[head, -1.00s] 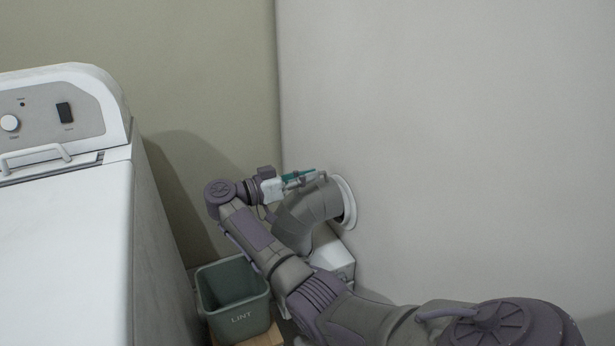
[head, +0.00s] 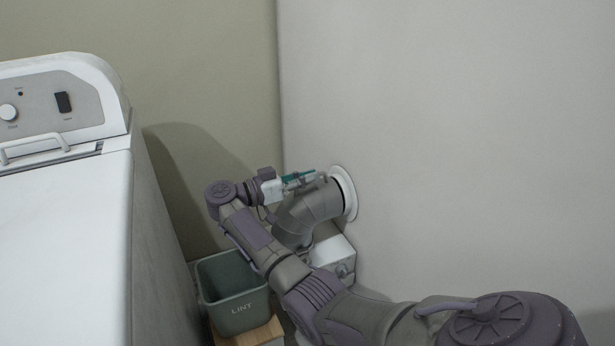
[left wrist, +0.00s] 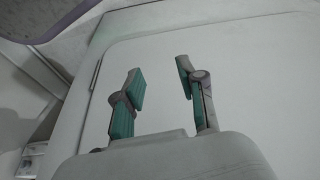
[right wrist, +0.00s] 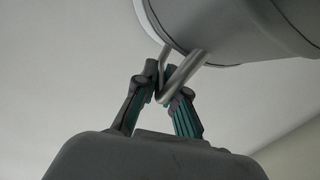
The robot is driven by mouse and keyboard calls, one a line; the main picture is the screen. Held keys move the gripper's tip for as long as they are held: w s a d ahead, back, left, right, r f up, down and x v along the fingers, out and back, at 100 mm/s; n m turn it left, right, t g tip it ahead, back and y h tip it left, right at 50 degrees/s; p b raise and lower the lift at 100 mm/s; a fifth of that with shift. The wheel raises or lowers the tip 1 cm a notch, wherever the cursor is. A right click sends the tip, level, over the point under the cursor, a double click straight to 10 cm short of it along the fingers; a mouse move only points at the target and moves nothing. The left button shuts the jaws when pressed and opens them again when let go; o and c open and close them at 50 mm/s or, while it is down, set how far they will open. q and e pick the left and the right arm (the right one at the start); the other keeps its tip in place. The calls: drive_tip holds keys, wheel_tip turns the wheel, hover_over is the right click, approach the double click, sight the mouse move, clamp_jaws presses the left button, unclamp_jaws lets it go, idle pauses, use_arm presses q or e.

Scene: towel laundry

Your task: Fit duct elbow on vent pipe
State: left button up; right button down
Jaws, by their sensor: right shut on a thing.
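The grey duct elbow (head: 310,207) is in the head view, its upper mouth facing the white round collar (head: 347,188) on the wall. A thin dark band shows between mouth and collar; whether they touch, I cannot tell. The vent pipe itself cannot be made out behind the elbow. My right gripper (head: 312,178) is above the elbow; in the right wrist view (right wrist: 167,82) it is shut on the metal loop handle (right wrist: 182,76) of the elbow (right wrist: 245,28). My left gripper (left wrist: 160,88) is open and empty, with a pale panel behind it.
A white washer or dryer (head: 62,240) fills the left. A grey-green LINT bin (head: 238,308) stands on a wooden surface (head: 262,334) below my right arm. A white box (head: 335,253) sits under the elbow against the wall. The wall at right is bare.

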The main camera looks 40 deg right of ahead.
drive_tip(key=c, duration=1.2)
unclamp_jaws()
drive_tip(key=shift+f, duration=0.1)
drive_tip(key=shift+v, duration=3.8)
